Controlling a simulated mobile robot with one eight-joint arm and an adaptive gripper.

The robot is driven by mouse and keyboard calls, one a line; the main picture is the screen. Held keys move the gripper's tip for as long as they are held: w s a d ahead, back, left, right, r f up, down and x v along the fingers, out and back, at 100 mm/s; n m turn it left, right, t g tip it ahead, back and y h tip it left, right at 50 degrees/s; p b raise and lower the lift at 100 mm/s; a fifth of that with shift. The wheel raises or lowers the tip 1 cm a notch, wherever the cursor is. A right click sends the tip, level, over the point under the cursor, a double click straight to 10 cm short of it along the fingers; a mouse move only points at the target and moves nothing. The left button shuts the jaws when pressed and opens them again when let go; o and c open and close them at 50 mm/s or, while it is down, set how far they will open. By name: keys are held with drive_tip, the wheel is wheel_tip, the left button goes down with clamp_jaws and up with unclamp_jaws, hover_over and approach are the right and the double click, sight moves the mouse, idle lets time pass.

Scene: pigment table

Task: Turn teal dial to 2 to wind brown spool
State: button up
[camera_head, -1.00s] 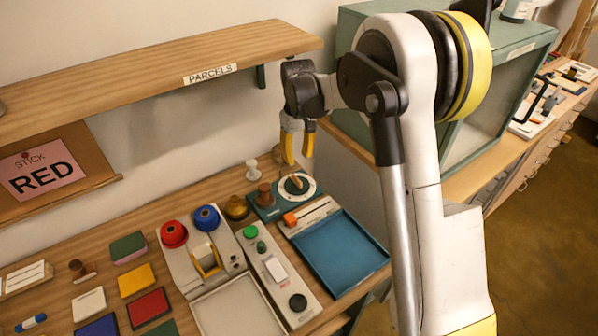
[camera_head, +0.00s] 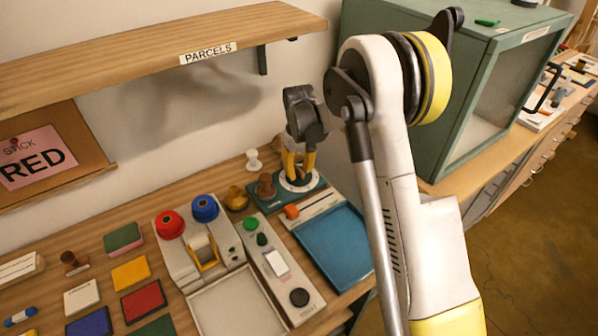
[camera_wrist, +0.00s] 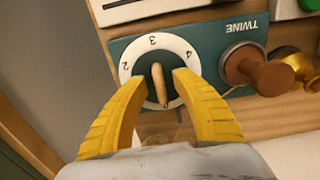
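The teal dial (camera_wrist: 151,100) has a white ring with the numbers 2, 3 and 4 and a tan grip bar (camera_wrist: 158,86) across its middle. One end of the bar points roughly at 3. My gripper (camera_wrist: 161,78) is open, with one yellow finger on each side of the bar; contact is not clear. In the head view, my gripper (camera_head: 298,176) is down over the dial's ring (camera_head: 313,184) and hides most of it. The brown spool (camera_wrist: 262,73) stands beside the dial on the teal base (camera_wrist: 215,27) marked TWINE; it also shows in the head view (camera_head: 265,186).
A brass-coloured pot (camera_head: 236,198) and a white knob-shaped piece (camera_head: 254,161) stand near the base. A blue tray (camera_head: 335,247) and a tape dispenser (camera_head: 210,248) are in front. The PARCELS shelf (camera_head: 130,55) overhangs at the back; a green cabinet (camera_head: 450,100) stands right.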

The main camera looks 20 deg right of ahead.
clamp_jaws()
drive_tip(key=m, duration=0.5)
drive_tip(key=shift+m, duration=0.4)
drive_tip(key=m, duration=0.5)
drive_tip(key=shift+p, duration=0.35)
drive_tip(key=m, duration=0.7)
drive_tip(key=shift+m, duration=0.3)
drive_tip(key=m, duration=0.6)
